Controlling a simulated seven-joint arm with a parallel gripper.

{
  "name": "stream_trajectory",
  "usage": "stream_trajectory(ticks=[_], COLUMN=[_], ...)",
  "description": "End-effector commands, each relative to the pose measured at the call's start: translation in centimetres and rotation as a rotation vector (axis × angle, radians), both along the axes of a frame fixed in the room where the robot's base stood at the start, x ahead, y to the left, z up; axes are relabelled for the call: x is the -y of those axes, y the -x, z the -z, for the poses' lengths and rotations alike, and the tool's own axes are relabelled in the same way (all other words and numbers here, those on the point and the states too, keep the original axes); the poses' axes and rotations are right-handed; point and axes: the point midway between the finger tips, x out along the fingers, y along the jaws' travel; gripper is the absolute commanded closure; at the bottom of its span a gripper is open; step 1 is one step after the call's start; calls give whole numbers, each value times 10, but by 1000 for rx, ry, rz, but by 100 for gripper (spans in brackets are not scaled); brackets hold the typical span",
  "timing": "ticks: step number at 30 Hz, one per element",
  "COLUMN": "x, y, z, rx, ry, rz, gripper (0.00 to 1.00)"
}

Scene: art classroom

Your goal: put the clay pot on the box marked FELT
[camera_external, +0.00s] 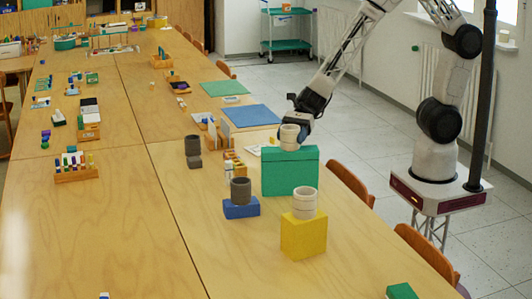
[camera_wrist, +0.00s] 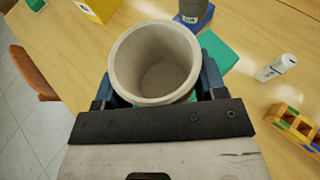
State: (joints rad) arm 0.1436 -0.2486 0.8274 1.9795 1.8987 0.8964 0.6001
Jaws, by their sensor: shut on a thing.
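My gripper (camera_wrist: 155,92) is shut on a pale beige clay pot (camera_wrist: 157,62), one finger on each side; the pot is upright and open at the top. In the external view this pot (camera_external: 289,138) is at the top of a large green box (camera_external: 290,172); I cannot tell whether it rests there or hangs just above. The green box shows partly beneath the pot in the wrist view (camera_wrist: 218,50). No marking reading FELT is legible; a label on the blue box (camera_external: 241,209) is too small to read surely.
A similar pale pot (camera_external: 304,202) stands on a yellow box (camera_external: 303,237). A dark grey pot (camera_external: 241,190) stands on the blue box, and another dark pot (camera_external: 192,145) is farther back. A small multicoloured block rack (camera_wrist: 297,124) lies to the right. Chairs line the table's right edge.

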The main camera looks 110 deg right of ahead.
Motion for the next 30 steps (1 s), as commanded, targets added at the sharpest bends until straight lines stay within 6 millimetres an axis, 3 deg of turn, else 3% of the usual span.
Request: stream_trajectory(ticks=[12,13,18,30], x=[0,0,0,0], y=[0,0,0,0], z=[3,3,3,0], rx=[1,1,1,1], ry=[1,1,1,1], rz=[0,0,0,0], gripper=[62,34,10,10])
